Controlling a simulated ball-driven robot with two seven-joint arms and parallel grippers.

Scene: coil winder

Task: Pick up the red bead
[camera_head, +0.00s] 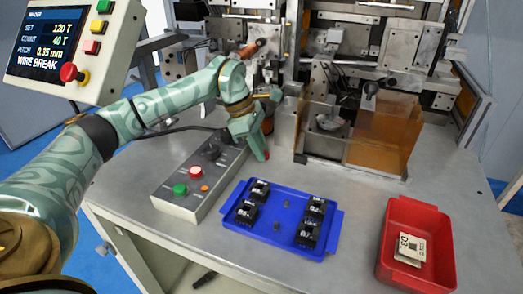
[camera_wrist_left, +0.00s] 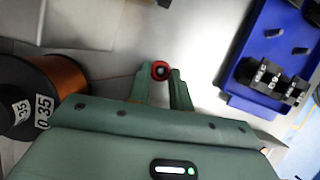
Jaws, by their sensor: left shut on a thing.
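The red bead (camera_wrist_left: 160,70) is a small red ring with a dark centre, held between the fingertips of my left gripper (camera_wrist_left: 161,76) in the left wrist view. In the head view my left gripper (camera_head: 262,152) points down over the table between the control box and the blue tray. A bit of red (camera_head: 267,155) shows at its fingertips there. The jaws are shut on the bead. Whether the bead touches the table is hard to tell. My right gripper is in neither view.
A blue tray (camera_head: 233,226) with several black parts lies in front. A control box (camera_head: 178,206) with buttons stands to its left and a red bin (camera_head: 439,275) to its right. The machine (camera_head: 330,75) is behind. A copper wire spool (camera_wrist_left: 62,75) shows left in the wrist view.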

